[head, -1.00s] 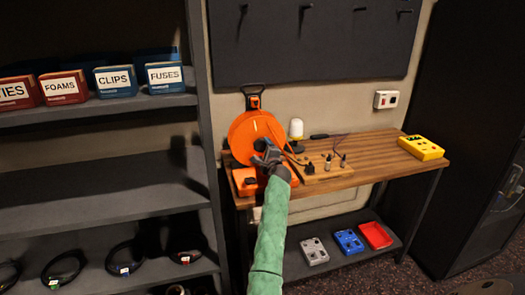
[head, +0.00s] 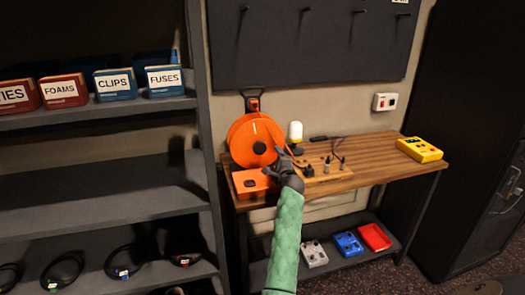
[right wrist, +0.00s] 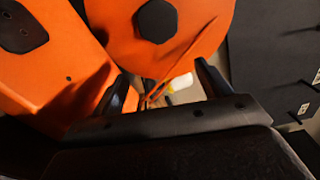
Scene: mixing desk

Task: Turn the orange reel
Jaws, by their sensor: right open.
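The orange reel (head: 253,135) stands upright on its orange base (head: 254,183) at the left end of the wooden bench. Its face has a dark hub and a small pale mark near the top. My right gripper (head: 283,158) is just right of the reel's lower face, open and empty. In the right wrist view, the reel (right wrist: 195,40) with its dark hub fills the top, beyond the two open fingers (right wrist: 162,85). The orange base (right wrist: 50,60) is at the left there. I cannot tell whether a finger touches the reel. My left gripper is not in view.
A wooden block with dark knobs (head: 328,172) and a white lamp (head: 295,131) are close to the right gripper. A yellow box (head: 419,149) sits at the bench's right end, with bare wood (head: 375,160) before it. A dark shelf unit (head: 205,100) stands left.

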